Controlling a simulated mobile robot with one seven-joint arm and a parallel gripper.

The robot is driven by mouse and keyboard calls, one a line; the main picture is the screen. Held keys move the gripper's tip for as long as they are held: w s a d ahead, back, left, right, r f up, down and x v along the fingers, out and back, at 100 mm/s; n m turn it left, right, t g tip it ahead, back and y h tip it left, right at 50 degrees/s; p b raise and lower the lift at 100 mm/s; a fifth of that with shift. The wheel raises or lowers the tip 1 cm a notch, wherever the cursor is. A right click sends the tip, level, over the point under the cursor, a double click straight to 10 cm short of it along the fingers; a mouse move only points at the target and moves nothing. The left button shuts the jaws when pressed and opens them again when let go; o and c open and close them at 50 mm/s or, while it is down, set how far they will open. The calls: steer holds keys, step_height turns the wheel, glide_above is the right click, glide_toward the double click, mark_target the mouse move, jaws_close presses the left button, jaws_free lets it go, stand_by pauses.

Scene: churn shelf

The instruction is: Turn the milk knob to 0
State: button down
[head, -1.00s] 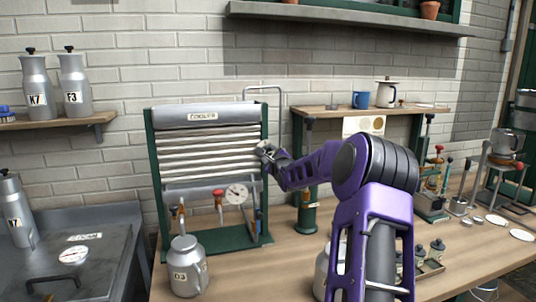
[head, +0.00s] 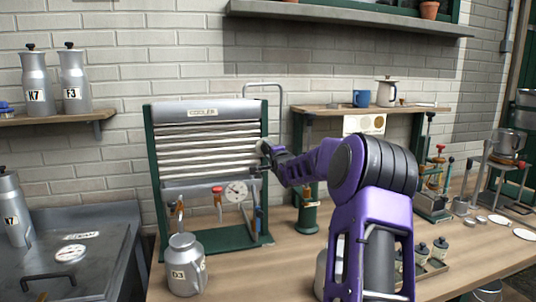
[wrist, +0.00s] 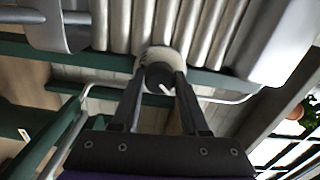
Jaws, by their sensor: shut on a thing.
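The cooler (head: 205,145), a rack of horizontal metal tubes in a green frame with a "COOLER" label, stands on the wooden bench. The milk knob shows in the wrist view as a dark round knob (wrist: 159,76) in front of a pale round collar (wrist: 160,55) on the cooler's side. My gripper (wrist: 160,82) is shut on the knob, one finger on each side. A short white mark lies on the knob's face, slanted. No numbers can be read. In the head view my gripper (head: 270,150) is at the cooler's right edge and largely hides the knob.
A dial gauge (head: 236,191) and a red-handled tap (head: 217,191) are low on the cooler. A can labelled D3 (head: 186,265) stands in front. A bent metal pipe (head: 281,105) rises behind. A small wooden shelf (head: 370,109) is right of the cooler.

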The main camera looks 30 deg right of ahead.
steer(key=shift+n+b, duration=0.95)
steer(key=shift+n, duration=3.25)
steer(key=shift+c, duration=2)
jaws_free()
steer(key=v, duration=1.7)
steer(key=shift+s, duration=0.25)
